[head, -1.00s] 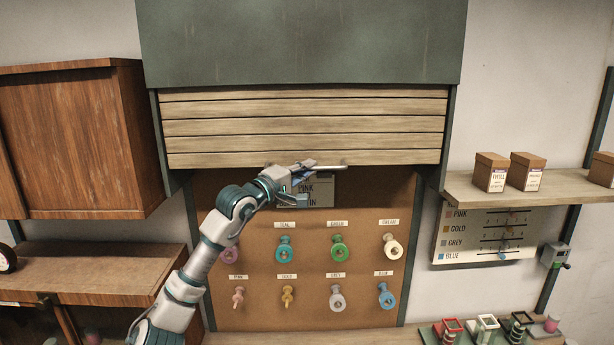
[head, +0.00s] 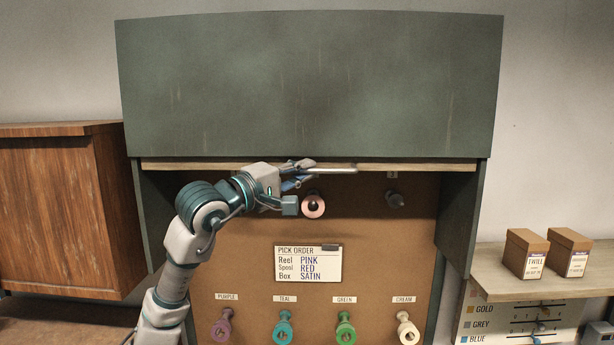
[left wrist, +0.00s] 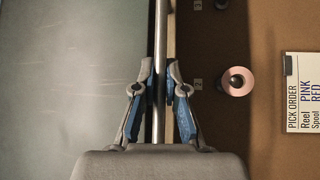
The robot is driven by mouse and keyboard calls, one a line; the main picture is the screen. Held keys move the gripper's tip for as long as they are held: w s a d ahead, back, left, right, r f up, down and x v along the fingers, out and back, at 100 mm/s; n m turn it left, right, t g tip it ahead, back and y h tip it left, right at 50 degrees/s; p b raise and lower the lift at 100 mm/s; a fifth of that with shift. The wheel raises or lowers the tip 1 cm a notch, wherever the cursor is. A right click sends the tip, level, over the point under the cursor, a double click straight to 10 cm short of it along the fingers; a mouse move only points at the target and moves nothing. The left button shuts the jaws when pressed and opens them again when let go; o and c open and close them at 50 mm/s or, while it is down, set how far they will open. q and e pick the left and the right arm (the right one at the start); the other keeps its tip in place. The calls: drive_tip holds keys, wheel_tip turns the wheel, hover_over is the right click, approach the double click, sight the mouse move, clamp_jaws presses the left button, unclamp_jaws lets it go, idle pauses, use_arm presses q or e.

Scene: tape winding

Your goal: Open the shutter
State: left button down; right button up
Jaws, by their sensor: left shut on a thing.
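The wooden slatted shutter (head: 420,167) is almost wholly up inside the green housing (head: 310,85); only its bottom strip shows below the housing edge. A metal bar handle (head: 345,170) runs along that strip. My left gripper (head: 302,172) is shut on the handle. In the left wrist view the two blue-padded fingers (left wrist: 160,92) close around the bar (left wrist: 160,40). My right gripper is not in view.
The opened board holds a pink reel (head: 313,206), a dark peg (head: 395,199), a pick order card (head: 308,264) and a row of coloured reels (head: 284,327). A wooden cabinet (head: 45,210) stands left; boxes (head: 525,253) sit on a shelf at right.

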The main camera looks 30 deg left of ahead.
use_arm(q)
drive_tip(key=shift+a, duration=0.15)
drive_tip(key=c, duration=1.7)
unclamp_jaws()
drive_tip(key=o, duration=0.5)
drive_tip(key=shift+a, duration=0.1)
drive_tip(key=shift+a+f, duration=0.1)
drive_tip(key=shift+a, duration=0.15)
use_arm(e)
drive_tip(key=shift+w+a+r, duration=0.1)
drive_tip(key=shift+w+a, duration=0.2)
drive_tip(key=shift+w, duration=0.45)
use_arm(q)
drive_tip(key=v, duration=1.2)
drive_tip(key=shift+a+f, duration=0.2)
drive_tip(key=shift+a, duration=0.05)
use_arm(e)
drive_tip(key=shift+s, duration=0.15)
use_arm(q)
drive_tip(key=shift+w+d, duration=0.15)
drive_tip(key=shift+d, duration=0.2)
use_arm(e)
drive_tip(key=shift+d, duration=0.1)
